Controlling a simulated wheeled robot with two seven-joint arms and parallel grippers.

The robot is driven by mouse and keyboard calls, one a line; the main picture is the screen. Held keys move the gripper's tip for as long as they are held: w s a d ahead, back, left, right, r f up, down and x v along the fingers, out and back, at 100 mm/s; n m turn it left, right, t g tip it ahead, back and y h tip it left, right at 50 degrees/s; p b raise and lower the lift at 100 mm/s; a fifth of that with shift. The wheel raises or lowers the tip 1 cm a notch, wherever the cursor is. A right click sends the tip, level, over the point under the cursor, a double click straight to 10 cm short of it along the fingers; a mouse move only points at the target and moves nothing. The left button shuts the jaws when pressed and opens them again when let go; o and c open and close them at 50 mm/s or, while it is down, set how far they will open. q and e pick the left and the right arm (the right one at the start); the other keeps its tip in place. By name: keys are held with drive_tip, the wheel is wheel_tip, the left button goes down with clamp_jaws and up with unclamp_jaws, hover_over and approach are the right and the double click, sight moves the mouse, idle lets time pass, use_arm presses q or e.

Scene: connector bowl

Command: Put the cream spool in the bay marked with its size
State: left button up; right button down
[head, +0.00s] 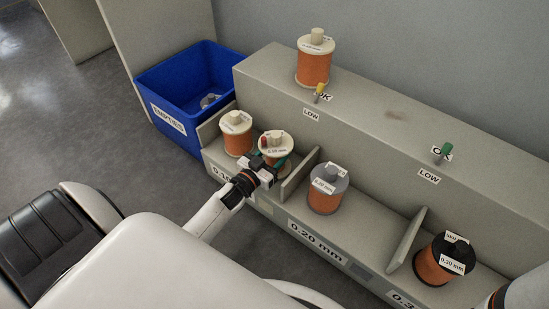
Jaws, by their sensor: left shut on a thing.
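My left gripper (265,168) is shut on a cream spool (276,139) wound with orange wire, at its near side. This spool is upright in or just above the left bay, whose front label (218,172) begins "0.1" and is partly hidden by my arm. I cannot tell whether its base touches the bay floor. A second cream spool (237,140) stands just left of it in the same bay. A third cream spool (315,62) stands on the upper ledge. My right gripper is not in view; part of my right arm shows at the lower right.
A grey spool (327,192) stands in the bay marked 0.20 mm (315,241). A black spool (444,262) marked 0.30 mm stands farther right. Low dividers (299,178) separate the bays. A blue empties bin (165,117) is at the left.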

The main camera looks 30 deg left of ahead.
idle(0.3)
use_arm(q)
drive_tip(key=shift+f, duration=0.2)
drive_tip(key=o, duration=1.2)
